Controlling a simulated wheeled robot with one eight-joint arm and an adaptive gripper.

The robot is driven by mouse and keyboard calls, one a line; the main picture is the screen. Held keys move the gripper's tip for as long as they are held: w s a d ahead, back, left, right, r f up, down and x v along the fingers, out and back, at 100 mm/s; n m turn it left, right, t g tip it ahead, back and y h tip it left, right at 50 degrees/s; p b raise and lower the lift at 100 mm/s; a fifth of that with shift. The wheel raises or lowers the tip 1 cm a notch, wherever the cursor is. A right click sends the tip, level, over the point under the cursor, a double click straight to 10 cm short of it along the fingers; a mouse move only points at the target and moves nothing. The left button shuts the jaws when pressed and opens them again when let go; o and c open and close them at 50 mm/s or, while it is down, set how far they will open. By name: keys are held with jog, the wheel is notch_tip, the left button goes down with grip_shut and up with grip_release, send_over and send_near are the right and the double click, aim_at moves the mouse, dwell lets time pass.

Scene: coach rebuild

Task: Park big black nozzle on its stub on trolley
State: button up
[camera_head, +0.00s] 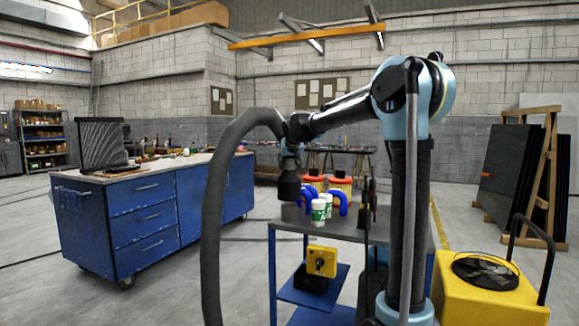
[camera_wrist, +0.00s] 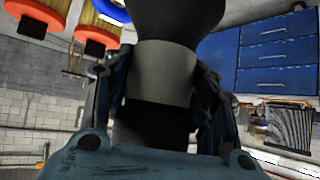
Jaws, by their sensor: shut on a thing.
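The big black nozzle (camera_head: 289,187) hangs below my gripper (camera_head: 291,155), wide end down, over the left back part of the trolley (camera_head: 345,232). A short dark grey stub (camera_head: 292,212) stands on the trolley top, just under the nozzle in the picture. I cannot tell whether they touch. In the wrist view the nozzle's black flare (camera_wrist: 175,20) and grey collar (camera_wrist: 165,75) show. The two fingers of my gripper (camera_wrist: 160,95) close on the collar from both sides. The nozzle's mouth is hidden there. A thick grey hose (camera_head: 215,200) arches beside the gripper and drops to the left.
White bottles with green labels (camera_head: 319,212), blue bent pipes (camera_head: 341,203) and red-lidded tubs (camera_head: 341,186) crowd near the nozzle on the right. A yellow box (camera_head: 321,262) is on the lower shelf. A blue workbench (camera_head: 150,215) stands left, a yellow machine (camera_head: 490,300) right.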

aim_at(289, 174)
jog(key=shift+s, duration=0.1)
dwell(0.3)
jog(key=shift+f, duration=0.15)
dwell(0.4)
jog(key=shift+f, duration=0.85)
jog(key=shift+f, duration=0.15)
jog(key=shift+f, duration=1.3)
jog(key=shift+f, duration=0.25)
jog(key=shift+f, duration=1.25)
jog(key=shift+f, duration=1.15)
dwell(0.4)
jog(key=o, duration=1.4)
